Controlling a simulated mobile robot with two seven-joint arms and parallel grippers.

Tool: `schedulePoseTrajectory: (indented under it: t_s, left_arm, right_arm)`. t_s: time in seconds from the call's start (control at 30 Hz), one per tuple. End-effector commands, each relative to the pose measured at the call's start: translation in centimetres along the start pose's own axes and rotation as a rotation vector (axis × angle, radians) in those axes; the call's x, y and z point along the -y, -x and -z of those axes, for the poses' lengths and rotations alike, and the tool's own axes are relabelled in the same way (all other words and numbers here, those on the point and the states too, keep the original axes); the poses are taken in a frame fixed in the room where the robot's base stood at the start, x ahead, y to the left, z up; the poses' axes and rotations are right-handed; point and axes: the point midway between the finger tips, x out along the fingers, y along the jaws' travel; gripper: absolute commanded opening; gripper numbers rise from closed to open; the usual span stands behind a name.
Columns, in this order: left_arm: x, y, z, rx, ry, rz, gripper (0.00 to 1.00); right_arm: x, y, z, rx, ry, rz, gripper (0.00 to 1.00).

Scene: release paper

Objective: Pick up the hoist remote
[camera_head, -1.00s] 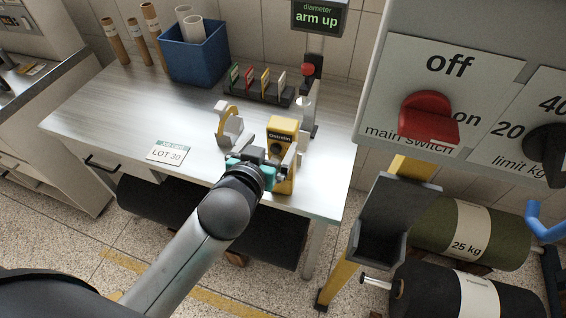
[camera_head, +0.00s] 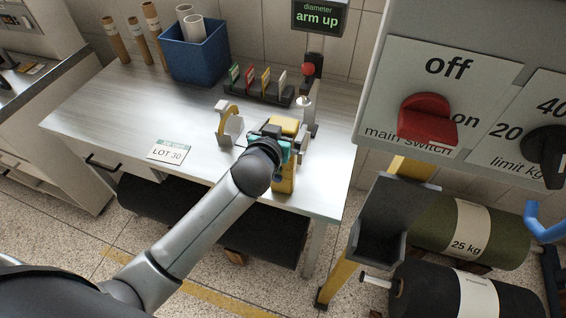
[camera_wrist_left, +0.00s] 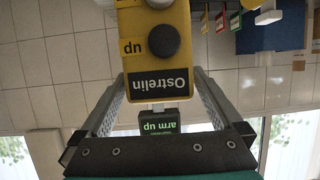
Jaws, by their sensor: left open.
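The hoist remote (camera_head: 284,184) is a yellow upright box at the front right of the workbench. In the left wrist view the remote (camera_wrist_left: 158,70) shows upside down, with a dark "up" button and a black "Ostrelin" label. My left gripper (camera_head: 283,134) is in front of the remote and hides much of its front in the head view. In the left wrist view the fingers of the gripper (camera_wrist_left: 160,78) are open, one on either side of the labelled end. I cannot tell whether they touch it. My right gripper is not in view.
The workbench (camera_head: 105,125) also holds a yellow ring on a grey stand (camera_head: 228,125), a rack of coloured tags (camera_head: 255,90), a blue bin (camera_head: 195,55) and a "LOT 30" card (camera_head: 169,150). A switch panel (camera_head: 440,85) stands close at the right.

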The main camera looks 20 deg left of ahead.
Motion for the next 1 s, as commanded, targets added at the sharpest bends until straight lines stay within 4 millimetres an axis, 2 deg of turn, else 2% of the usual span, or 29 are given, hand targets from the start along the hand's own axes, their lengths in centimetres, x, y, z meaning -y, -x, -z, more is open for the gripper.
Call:
schedulePoseTrajectory:
  t_s: [0.23, 1.0]
  left_arm:
    - [-0.03, -0.08, -0.02, 0.000, 0.000, -0.001, 1.00]
    - [-0.05, -0.05, -0.03, 0.000, 0.000, -0.001, 0.13]
  right_arm:
    - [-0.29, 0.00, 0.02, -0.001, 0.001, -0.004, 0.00]
    - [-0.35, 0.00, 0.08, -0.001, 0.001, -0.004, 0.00]
